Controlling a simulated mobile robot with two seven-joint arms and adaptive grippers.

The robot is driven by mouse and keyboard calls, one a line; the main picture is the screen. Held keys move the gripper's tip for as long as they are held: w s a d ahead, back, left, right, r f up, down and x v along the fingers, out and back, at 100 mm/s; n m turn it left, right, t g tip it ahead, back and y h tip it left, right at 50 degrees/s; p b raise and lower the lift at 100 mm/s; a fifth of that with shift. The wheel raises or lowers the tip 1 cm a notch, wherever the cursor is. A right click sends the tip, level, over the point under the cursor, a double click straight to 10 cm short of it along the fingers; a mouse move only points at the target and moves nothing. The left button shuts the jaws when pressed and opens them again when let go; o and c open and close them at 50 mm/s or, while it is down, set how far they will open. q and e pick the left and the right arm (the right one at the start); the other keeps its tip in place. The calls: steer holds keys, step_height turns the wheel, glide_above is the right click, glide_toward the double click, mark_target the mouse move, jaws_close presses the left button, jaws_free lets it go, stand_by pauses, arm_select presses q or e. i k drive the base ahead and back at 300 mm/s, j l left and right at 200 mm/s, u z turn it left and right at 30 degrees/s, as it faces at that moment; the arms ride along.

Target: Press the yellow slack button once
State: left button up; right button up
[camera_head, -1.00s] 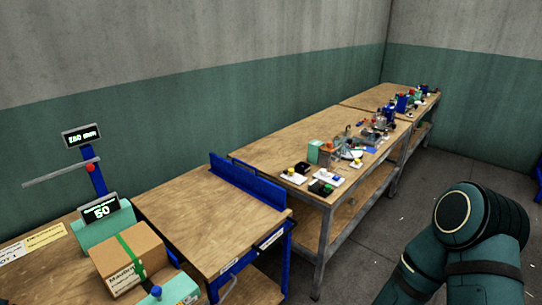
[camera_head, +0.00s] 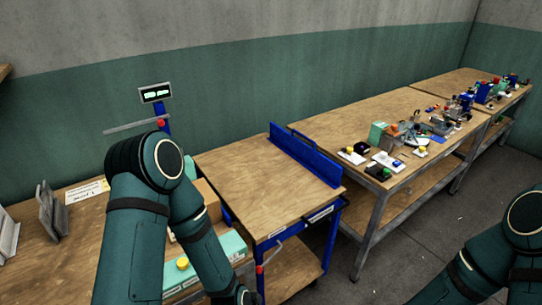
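A yellow button (camera_head: 183,263) sits on a pale teal unit (camera_head: 232,246) at the front of the near bench, close beside my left forearm. Another yellow button (camera_head: 349,150) sits on a white plate on the long table, with a smaller yellow one (camera_head: 421,150) farther right. I cannot read which is the slack button. My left arm crosses the near bench, and its dark wrist reaches the bottom edge. My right arm shows at the lower right. Neither gripper's fingers are in view.
A cardboard box (camera_head: 207,200) is partly hidden behind my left arm. A display (camera_head: 156,93) with a red knob (camera_head: 161,123) below stands behind. A blue-edged wooden workbench (camera_head: 262,190) is clear on top. Grey upright holders (camera_head: 52,210) stand at left. Floor is open between the long table and my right arm.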

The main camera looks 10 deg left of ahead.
mark_target(182, 263)
steer(key=u, duration=1.05)
